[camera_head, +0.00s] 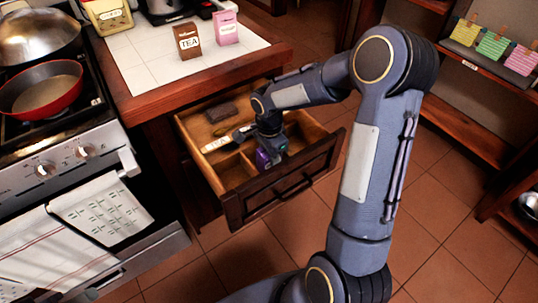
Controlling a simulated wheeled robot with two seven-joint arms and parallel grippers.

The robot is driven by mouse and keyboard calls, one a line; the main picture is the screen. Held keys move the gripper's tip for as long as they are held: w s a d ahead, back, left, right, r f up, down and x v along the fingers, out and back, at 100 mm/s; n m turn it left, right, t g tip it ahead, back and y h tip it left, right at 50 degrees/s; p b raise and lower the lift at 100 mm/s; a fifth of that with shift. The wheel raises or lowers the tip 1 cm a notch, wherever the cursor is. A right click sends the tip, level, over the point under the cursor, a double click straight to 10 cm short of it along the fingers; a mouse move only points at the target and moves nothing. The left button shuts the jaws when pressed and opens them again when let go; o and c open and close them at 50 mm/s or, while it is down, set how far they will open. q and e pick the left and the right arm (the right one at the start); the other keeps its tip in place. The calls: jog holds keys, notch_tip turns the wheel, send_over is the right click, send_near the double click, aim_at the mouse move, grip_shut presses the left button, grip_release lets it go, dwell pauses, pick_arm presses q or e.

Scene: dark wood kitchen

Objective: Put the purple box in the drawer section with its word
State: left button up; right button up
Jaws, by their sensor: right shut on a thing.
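The purple box (263,158) is small and partly hidden by my right gripper (271,150), which is shut on it from above, low inside the open drawer (239,212). The box is in the front part of the drawer, near a divider; I cannot tell whether it touches the drawer floor. The drawer is wooden and split into sections by thin dividers. A pale label (216,144) shows in the left part of the drawer; its word is too small to read. My arm hides part of the right and back of the drawer. My left gripper is not in view.
A brown TEA box (189,41) and a pink box (226,27) stand on the white-tiled counter (140,65) above the drawer. A dark brown block (221,112) lies at the drawer's back. A stove with a red pan (42,88) is at left. The floor at right is clear.

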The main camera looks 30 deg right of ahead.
jog(key=shift+f, duration=0.1)
jog(key=o, duration=1)
jog(key=shift+o, duration=0.2)
